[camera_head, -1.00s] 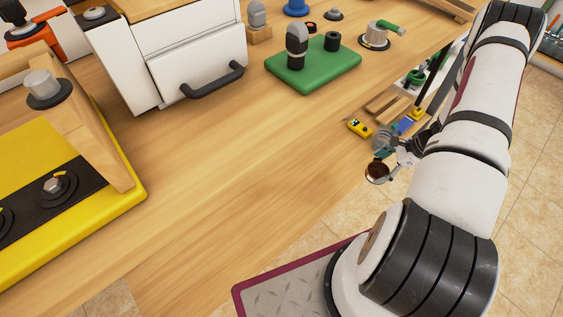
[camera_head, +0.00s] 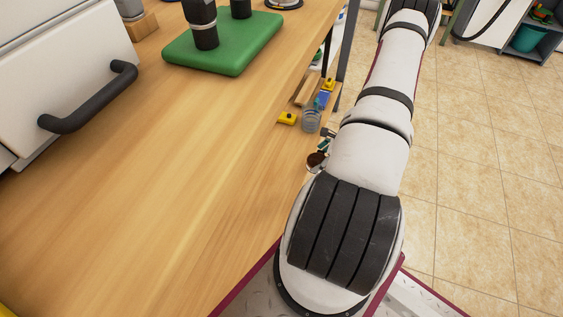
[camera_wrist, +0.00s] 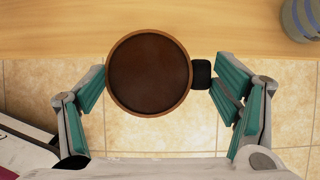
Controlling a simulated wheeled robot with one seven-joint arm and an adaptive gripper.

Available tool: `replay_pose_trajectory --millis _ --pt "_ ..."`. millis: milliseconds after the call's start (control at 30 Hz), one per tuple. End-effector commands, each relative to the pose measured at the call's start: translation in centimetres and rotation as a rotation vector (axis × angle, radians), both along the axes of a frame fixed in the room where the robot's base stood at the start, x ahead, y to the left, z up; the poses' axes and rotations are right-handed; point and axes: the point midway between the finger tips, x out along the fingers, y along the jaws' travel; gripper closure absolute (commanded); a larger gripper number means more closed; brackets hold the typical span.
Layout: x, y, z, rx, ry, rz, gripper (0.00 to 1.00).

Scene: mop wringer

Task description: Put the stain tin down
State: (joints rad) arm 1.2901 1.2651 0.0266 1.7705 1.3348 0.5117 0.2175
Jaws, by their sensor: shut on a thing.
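The stain tin shows from above in the wrist view as a round disc with a dark brown inside and a lighter brown rim (camera_wrist: 148,72). My gripper (camera_wrist: 155,86) is shut on it, one finger at each side, with a black pad against its right side. In that view the tin overlaps the bench edge, and most of it has tiled floor behind it. In the head view the tin (camera_head: 315,160) is small, beside the bench edge and partly hidden by my arm.
The wooden bench (camera_head: 180,160) has a wide clear top. Tiled floor is open at right.

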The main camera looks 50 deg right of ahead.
Motion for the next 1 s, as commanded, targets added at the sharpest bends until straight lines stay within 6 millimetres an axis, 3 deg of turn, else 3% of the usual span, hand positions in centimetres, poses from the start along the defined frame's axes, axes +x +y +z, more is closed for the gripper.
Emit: replay_pose_trajectory --millis 200,400,767,1000 --pt "5.0 2.4 -0.7 0.000 -0.002 0.004 0.57" --pt "8.4 4.0 -1.1 0.000 0.000 0.004 0.57" --pt "11.0 5.2 -1.3 0.001 -0.001 0.004 0.57" --pt "10.7 5.1 -4.7 0.001 0.000 0.000 0.57"
